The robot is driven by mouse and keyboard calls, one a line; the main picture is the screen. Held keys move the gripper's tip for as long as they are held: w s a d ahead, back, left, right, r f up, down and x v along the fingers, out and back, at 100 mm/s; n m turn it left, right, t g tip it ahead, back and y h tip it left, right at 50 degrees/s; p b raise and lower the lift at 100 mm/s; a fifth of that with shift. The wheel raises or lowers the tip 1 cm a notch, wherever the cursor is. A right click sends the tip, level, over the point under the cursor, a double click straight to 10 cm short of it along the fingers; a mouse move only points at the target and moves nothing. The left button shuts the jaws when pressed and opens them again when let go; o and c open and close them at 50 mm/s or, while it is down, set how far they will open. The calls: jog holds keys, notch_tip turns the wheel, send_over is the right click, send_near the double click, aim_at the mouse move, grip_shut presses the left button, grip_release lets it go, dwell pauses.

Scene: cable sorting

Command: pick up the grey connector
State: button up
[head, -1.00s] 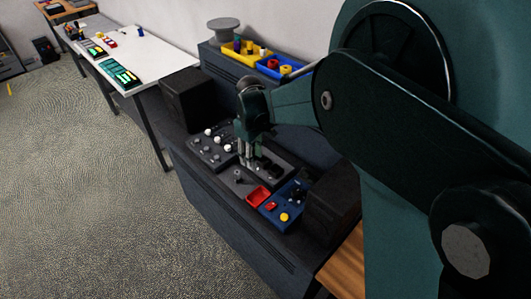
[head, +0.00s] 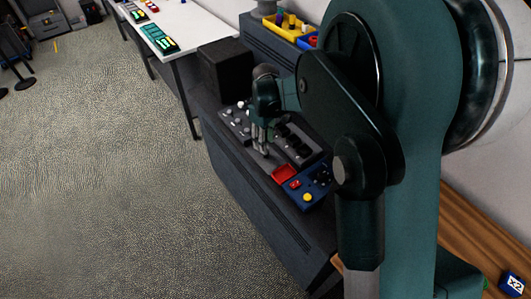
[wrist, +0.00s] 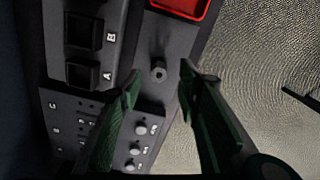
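The grey connector (wrist: 159,71) is a small round grey piece with a dark hole, standing on the dark grey panel in the wrist view. It appears between the two fingertips in that view. My gripper (wrist: 161,77) is open, with one dark green finger on each side of the connector. I cannot tell how far above it the fingertips are, and I see no contact. In the head view my gripper (head: 261,142) points down over the control desk, and the connector there is hidden or too small to tell from the fingers.
A red tray (head: 284,174) and a blue box (head: 318,186) with a yellow button are beside the gripper. A panel with white knobs (wrist: 140,129) and black sockets (wrist: 83,32) marked A and B is close by. A black box (head: 226,70) stands behind.

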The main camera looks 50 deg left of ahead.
jog(key=shift+f, duration=0.65)
jog(key=shift+f, duration=0.1)
jog(key=shift+f, duration=2.5)
jog(key=shift+c, duration=0.7)
jog(key=c, duration=0.8)
